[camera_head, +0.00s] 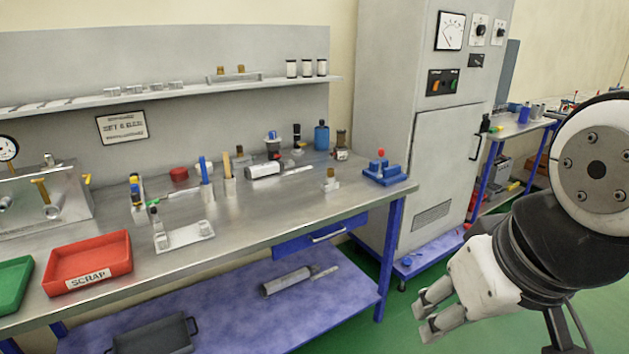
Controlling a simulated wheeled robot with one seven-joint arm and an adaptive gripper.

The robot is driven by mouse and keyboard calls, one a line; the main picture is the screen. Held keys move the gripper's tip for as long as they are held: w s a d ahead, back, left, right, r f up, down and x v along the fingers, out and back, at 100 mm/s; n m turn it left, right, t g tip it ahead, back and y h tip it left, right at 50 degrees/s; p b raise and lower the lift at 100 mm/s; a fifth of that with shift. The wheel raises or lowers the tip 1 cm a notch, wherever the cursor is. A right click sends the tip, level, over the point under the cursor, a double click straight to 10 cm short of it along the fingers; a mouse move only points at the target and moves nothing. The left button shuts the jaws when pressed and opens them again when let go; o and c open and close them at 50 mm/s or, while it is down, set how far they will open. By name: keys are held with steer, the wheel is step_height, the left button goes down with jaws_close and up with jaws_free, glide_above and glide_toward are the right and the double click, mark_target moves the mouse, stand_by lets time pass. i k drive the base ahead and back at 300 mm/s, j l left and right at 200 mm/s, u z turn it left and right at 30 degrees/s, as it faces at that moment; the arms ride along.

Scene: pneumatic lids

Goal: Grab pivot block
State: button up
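No part is labelled as the pivot block, so I cannot tell for sure which one it is. A small metal block with a brass-coloured top (330,182) stands upright on the workbench, right of centre. My gripper (424,315) is at the lower right, in front of the bench and well apart from both parts. Its two fingers point left with a gap between them, and nothing shows in them.
The steel workbench (262,218) holds a red scrap tray (88,262), a green tray (14,284), a grey cylinder (263,171) and a blue fixture with a red knob (383,173). A grey cabinet (436,150) stands behind its right end. Green floor is open around my gripper.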

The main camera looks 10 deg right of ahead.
mark_target(332, 183)
steer(key=i+z, duration=0.3)
steer(key=i, duration=0.35)
steer(key=i+z, duration=0.25)
steer(key=i, duration=0.4)
steer(key=i+j+z, duration=0.3)
steer(key=i, duration=0.3)
steer(key=i+l, duration=0.05)
